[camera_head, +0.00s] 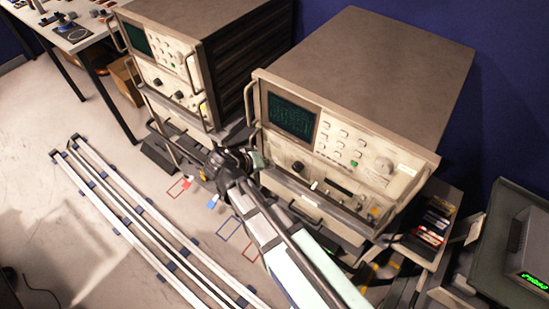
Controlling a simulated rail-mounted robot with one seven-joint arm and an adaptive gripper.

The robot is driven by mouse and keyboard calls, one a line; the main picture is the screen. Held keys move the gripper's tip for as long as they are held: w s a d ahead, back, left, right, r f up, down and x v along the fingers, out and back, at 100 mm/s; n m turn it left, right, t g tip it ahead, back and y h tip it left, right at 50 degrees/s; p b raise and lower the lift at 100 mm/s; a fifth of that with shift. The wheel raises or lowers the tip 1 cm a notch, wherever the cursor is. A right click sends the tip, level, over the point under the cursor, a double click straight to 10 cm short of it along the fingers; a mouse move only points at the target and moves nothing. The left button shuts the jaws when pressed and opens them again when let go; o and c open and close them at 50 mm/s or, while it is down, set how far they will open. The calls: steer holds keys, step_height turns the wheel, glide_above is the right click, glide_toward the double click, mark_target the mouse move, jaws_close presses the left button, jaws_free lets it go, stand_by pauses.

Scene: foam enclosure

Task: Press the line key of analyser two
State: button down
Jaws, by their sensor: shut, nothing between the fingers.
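Two rack analysers stand side by side. The nearer, right-hand analyser (345,150) has a lit dark green screen (291,117), rows of pale keys, a green key (354,163) and a large knob. The left analyser (165,68) has a similar screen and keys. I cannot read which is analyser two or which key is the line key. My arm reaches up from the bottom. My gripper (259,160) is shut and empty, at the lower left of the right analyser's front. I cannot tell whether it touches the panel. My arm hides part of the lower front.
White floor rails (140,220) run along the left. Red and blue outlines mark the floor. A bench (78,38) with small items stands at the upper left. A tray of coloured items (432,222) and a dark box with a green display (530,255) are at the right.

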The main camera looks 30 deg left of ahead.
steer(key=shift+w, duration=0.2)
stand_by(0.4)
steer(key=shift+w, duration=0.25)
steer(key=shift+w, duration=0.2)
stand_by(0.4)
steer(key=shift+s+b, duration=0.15)
steer(key=shift+b, duration=0.15)
steer(key=shift+s, duration=0.5)
steer(key=s+b, duration=0.1)
steer(key=s, duration=0.5)
steer(key=shift+a, duration=0.15)
